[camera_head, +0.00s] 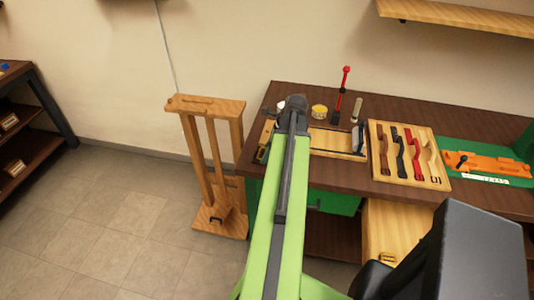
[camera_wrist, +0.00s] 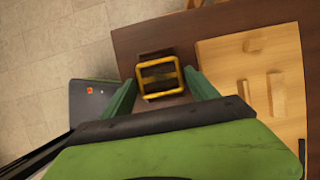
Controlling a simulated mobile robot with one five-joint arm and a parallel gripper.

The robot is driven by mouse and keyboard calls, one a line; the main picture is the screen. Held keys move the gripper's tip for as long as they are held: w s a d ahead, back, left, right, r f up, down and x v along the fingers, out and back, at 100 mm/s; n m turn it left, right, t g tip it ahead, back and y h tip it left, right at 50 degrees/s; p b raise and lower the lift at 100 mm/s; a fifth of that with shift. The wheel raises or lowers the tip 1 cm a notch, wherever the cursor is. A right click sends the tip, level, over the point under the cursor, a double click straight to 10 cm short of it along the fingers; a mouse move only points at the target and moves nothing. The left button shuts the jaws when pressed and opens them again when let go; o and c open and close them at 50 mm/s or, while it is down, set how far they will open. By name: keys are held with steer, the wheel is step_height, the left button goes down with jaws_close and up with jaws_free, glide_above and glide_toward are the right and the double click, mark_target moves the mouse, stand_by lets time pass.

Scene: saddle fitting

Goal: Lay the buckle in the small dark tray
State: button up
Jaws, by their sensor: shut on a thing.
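The yellow, frame-shaped buckle (camera_wrist: 142,80) shows in the wrist view between the green fingers of my gripper (camera_wrist: 160,88). My gripper is shut on it. A small dark brown shape, apparently the small dark tray (camera_wrist: 153,55), lies behind the buckle near the table's left edge. The buckle covers much of it. I cannot tell whether the buckle touches it. In the head view my arm reaches over the left end of the workbench and hides the fingers and the held buckle.
The dark workbench (camera_head: 420,115) holds a pale wooden board (camera_head: 330,138), a rack of several tools (camera_head: 410,155), a red-handled tool (camera_head: 341,95) and a yellow-topped tin (camera_head: 319,111). A wooden stand (camera_head: 207,105) is left of the bench. Tiled floor lies open at left.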

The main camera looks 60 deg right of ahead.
steer(key=shift+f, duration=0.3)
steer(key=o, duration=1.6)
steer(key=shift+r, duration=0.1)
steer(key=p+v, duration=1.5)
steer(key=v, duration=0.2)
steer(key=shift+r+p, duration=0.2)
steer(key=shift+p, duration=0.15)
